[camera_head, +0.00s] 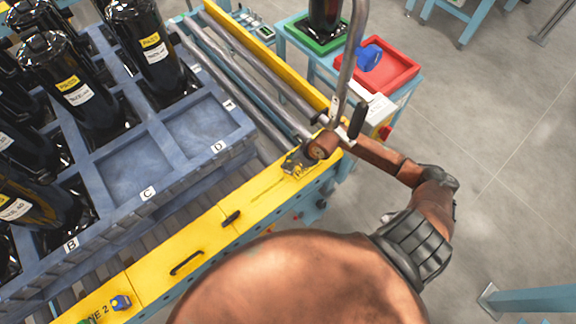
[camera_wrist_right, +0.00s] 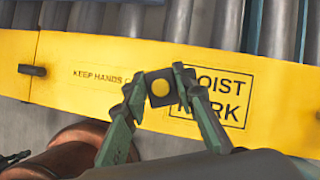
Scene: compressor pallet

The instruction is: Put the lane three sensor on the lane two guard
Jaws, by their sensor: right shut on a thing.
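My right gripper (camera_head: 298,163) is over the far right end of the yellow guard (camera_head: 190,255). In the wrist view the right gripper (camera_wrist_right: 160,92) is shut on a small dark square sensor with a round yellow face (camera_wrist_right: 160,88). No lane number shows on it. It is over the guard beside the boxed "HOIST MARK" print; I cannot tell whether it touches the guard. The guard's near end reads "NE 2", partly cut off. A small blue sensor (camera_head: 121,302) sits there. My left gripper is not in view.
A blue pallet (camera_head: 150,205) with several black compressors stands on rollers behind the guard. A grey hoist pole and handle (camera_head: 350,70) stand close to my gripper. Beyond are a red tray (camera_head: 395,72) with a blue part and a green tray (camera_head: 300,38).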

